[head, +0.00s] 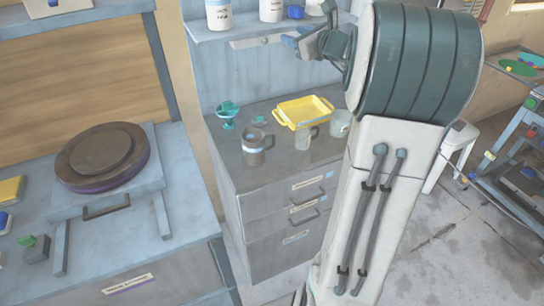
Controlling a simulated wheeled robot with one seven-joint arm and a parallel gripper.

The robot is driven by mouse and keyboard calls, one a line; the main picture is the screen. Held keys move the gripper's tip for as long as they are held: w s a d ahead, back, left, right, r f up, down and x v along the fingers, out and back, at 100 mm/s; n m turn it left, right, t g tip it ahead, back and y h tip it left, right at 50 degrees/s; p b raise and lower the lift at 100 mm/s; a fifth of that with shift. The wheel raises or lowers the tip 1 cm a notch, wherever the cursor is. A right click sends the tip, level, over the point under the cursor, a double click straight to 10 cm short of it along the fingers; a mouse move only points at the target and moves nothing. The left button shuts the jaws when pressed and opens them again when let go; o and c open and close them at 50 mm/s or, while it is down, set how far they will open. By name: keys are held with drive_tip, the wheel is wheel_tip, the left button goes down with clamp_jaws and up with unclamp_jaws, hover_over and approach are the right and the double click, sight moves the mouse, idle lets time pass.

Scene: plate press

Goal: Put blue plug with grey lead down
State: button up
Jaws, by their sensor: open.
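My gripper (289,42) is at the upper middle, just in front of and below the edge of the wall shelf (222,34). It is small and seen from the side, and my arm hides part of the area to its right. A small blue object (295,12) sits on the shelf just above my gripper, between white containers; it may be the blue plug, but no grey lead can be made out. Another small blue object (3,220) lies at the far left edge of the bench. I see nothing clearly held in the jaws.
Below stands a grey drawer cabinet (232,172) with a dark mug (254,148), a yellow tray (296,126), grey cups and a teal stand (228,113). A round brown plate press (100,157) is on the left bench. The cabinet's front edge is clear.

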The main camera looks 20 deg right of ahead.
drive_tip(key=s+a+f+n+g+y, duration=0.1)
drive_tip(key=s+a+f+n+g, duration=0.35)
drive_tip(key=s+a+n, duration=0.5)
drive_tip(key=s+a+f+n+g+y, duration=0.2)
drive_tip(key=s+a+f+n+g, duration=0.4)
drive_tip(key=a, duration=0.7)
drive_tip(key=s+f+n+g+h, duration=0.1)
drive_tip(key=s+f+n+h, duration=0.2)
drive_tip(key=s+n, duration=0.4)
drive_tip(key=s+f+n+g+h, duration=0.1)
drive_tip(key=s+f+n+h, duration=0.2)
drive_tip(key=s+n, duration=0.5)
drive_tip(key=shift+s+d+f+g, duration=0.2)
drive_tip(key=shift+s+d+g, duration=0.15)
drive_tip(key=shift+s, duration=0.7)
drive_tip(key=shift+s+d, duration=0.15)
drive_tip(key=shift+d, duration=0.05)
drive_tip(key=shift+c, duration=0.5)
drive_tip(key=shift+d+f, duration=0.1)
drive_tip(key=shift+d, duration=0.05)
